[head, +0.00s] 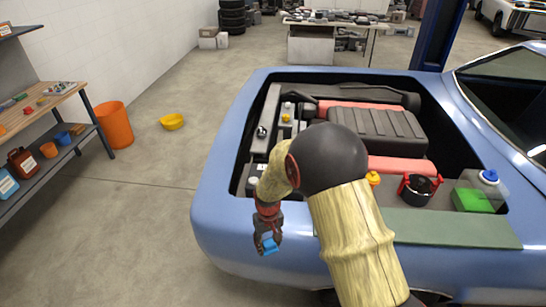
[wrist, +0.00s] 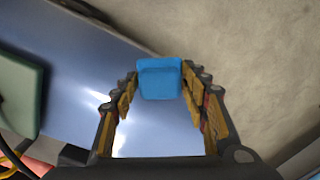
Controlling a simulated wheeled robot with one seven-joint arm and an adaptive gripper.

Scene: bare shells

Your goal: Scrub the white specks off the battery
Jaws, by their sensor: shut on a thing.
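My gripper (wrist: 160,92) is shut on a blue block (wrist: 160,78), which sits between the fingertips in the wrist view. In the head view the blue block (head: 268,246) hangs at the end of my arm, in front of the blue car's front left corner and outside the engine bay. I cannot clearly pick out the battery; a dark box with pale patches (head: 255,170) shows at the left of the bay, partly behind my arm. White specks are too small to tell.
The open engine bay of the blue car (head: 222,185) has a raised rim.

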